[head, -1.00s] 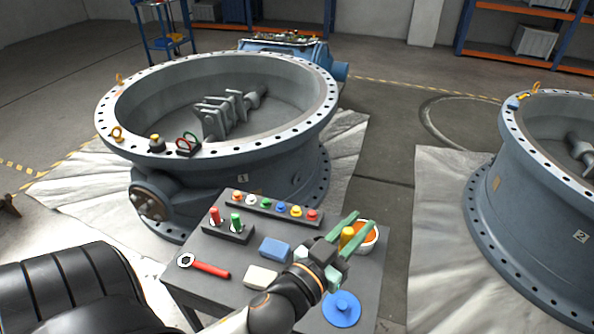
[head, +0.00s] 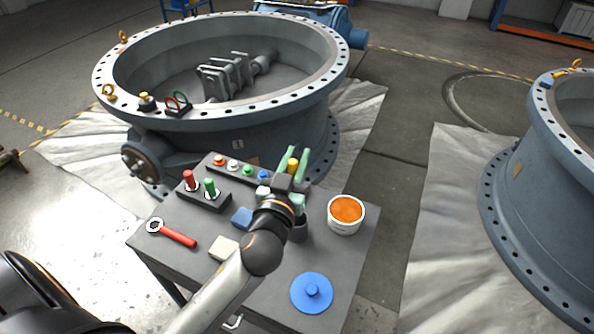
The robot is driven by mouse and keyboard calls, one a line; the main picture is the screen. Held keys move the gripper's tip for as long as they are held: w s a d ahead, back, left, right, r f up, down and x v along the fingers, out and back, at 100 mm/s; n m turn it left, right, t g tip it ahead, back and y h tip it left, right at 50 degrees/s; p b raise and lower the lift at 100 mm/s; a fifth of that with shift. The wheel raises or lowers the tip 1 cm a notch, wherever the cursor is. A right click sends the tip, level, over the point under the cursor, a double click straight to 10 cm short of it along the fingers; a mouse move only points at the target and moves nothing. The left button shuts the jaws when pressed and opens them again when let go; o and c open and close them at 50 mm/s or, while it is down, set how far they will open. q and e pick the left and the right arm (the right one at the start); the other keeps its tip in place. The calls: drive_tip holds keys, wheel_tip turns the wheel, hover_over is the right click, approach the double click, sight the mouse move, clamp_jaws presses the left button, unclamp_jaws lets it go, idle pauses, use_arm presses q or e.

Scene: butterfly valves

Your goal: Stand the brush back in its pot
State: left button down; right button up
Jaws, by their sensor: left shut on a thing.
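My left gripper (head: 294,168) reaches over the table from the lower left, its green fingers pointing away. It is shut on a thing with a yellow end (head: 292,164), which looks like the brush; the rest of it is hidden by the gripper. A dark round pot (head: 299,231) stands on the table just below and right of the gripper's wrist, partly covered by it. I cannot tell what is inside the pot. My right gripper is not in view.
On the grey table (head: 270,262) stand a white tub of orange stuff (head: 346,212), a blue lid (head: 312,292), a red wrench (head: 178,237), a blue block (head: 242,217), a pale block (head: 224,248) and a rack with red and green pegs (head: 205,199). A large valve (head: 240,125) stands behind.

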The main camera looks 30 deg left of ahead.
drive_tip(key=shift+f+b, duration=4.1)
drive_tip(key=shift+b, duration=1.15)
use_arm(q)
drive_tip(key=w+f, duration=0.1)
drive_tip(key=f, duration=0.3)
drive_tip(key=w+a+f+n+y, duration=0.1)
drive_tip(key=w+f, duration=0.1)
drive_tip(key=f, duration=0.2)
drive_tip(key=w+a+f+y, duration=0.1)
drive_tip(key=f, duration=0.3)
drive_tip(key=shift+w+f+n+g+b, duration=0.15)
drive_tip(key=shift+f+n+g+b, duration=0.1)
drive_tip(key=shift+n+g+b, duration=0.15)
drive_tip(key=shift+f+b, duration=0.5)
drive_tip(key=shift+f, duration=0.05)
drive_tip(key=shift+f+b, duration=1)
drive_tip(key=shift+b, duration=0.05)
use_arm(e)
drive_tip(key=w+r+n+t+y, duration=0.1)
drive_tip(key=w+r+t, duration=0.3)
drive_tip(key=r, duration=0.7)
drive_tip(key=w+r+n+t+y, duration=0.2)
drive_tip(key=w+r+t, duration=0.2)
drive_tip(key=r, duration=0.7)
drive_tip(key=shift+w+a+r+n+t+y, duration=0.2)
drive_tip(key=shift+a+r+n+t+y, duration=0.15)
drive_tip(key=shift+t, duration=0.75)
